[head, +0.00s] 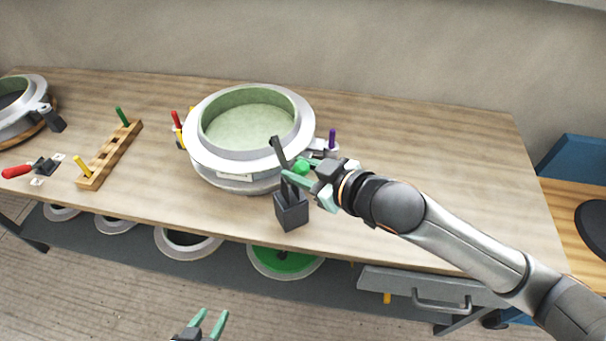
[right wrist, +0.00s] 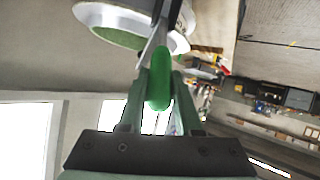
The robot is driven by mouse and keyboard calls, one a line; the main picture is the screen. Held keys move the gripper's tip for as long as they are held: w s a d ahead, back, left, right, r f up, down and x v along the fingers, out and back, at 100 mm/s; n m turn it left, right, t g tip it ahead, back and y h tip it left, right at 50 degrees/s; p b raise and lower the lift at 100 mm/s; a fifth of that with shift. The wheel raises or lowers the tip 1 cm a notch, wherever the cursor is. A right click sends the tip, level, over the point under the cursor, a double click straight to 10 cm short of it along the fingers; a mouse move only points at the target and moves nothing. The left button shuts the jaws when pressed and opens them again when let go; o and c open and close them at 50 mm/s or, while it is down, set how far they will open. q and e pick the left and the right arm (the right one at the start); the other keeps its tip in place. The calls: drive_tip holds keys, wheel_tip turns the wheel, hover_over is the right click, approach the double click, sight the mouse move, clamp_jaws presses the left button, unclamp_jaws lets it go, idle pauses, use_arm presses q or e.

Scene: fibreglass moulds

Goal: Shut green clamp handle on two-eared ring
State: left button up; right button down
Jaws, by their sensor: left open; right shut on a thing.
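The two-eared ring (head: 203,165) is a pale grey flanged ring around a round mould with a green inside (head: 248,124), on the wooden table. The green clamp handle (head: 301,167) is at its front right, partly hidden by my right gripper. My right gripper (head: 291,179) is shut on this handle. In the right wrist view the green handle (right wrist: 158,80) stands between the two fingers, with a grey metal bar (right wrist: 154,42) running from it toward the ring. My left gripper (head: 208,320) is open and empty, low in front of the table.
A dark block (head: 291,210) stands close under my right gripper, and a dark bar (head: 279,152) rises at the ring's front. A purple handle (head: 332,138) is right of the ring; red (head: 176,119) and yellow handles are left. A wooden rack (head: 108,157) stands further left. The table's right side is clear.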

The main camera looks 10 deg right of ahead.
drive_tip(key=shift+w+r, duration=0.1)
drive_tip(key=shift+w, duration=0.05)
drive_tip(key=c, duration=0.6)
unclamp_jaws()
